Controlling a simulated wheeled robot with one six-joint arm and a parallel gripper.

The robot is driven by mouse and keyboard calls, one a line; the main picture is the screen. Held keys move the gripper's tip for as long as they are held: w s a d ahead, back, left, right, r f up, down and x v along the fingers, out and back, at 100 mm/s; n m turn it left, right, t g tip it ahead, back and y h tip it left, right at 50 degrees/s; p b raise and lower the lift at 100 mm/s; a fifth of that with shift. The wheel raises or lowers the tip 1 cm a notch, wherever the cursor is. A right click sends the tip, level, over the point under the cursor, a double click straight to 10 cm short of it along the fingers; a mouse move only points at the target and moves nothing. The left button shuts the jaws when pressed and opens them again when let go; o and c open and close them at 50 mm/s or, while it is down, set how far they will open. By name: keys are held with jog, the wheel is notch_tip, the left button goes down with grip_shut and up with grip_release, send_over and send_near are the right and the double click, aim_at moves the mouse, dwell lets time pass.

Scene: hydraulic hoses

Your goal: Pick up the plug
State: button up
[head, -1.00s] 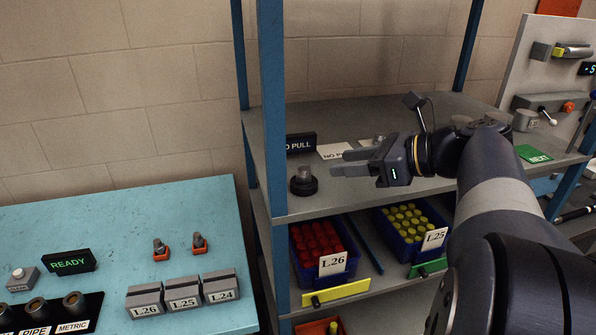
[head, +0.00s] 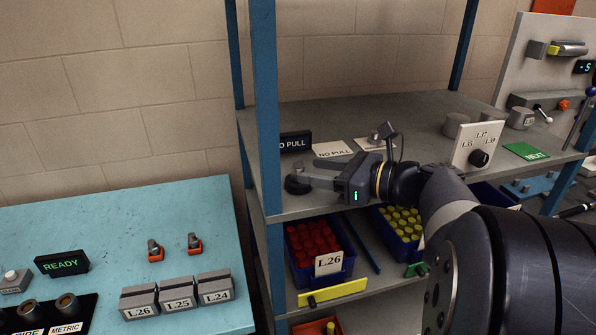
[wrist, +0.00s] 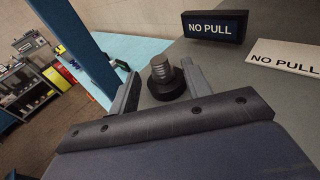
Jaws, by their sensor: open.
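The plug, a grey threaded stub (wrist: 160,69) with a wide black round base (wrist: 167,88), stands upright on the grey upper shelf. In the head view the black base (head: 296,187) shows near the shelf's front left, partly hidden by my fingers. My gripper (head: 308,178) is open and reaches in from the right. In the wrist view my gripper (wrist: 160,70) has one finger on each side of the stub. I cannot tell whether either finger touches it.
A blue shelf post (head: 265,110) stands close left of the plug. A black NO PULL sign (wrist: 214,27) and a white NO PULL plate (wrist: 285,57) lie behind. A blue bin of red caps (head: 316,245) is below. The turquoise table (head: 100,220) is at left.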

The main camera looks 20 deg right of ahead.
aim_at(290, 176)
jog(key=shift+p+x, duration=0.7)
jog(key=shift+x, duration=2.6)
jog(key=shift+c, duration=0.6)
grip_shut()
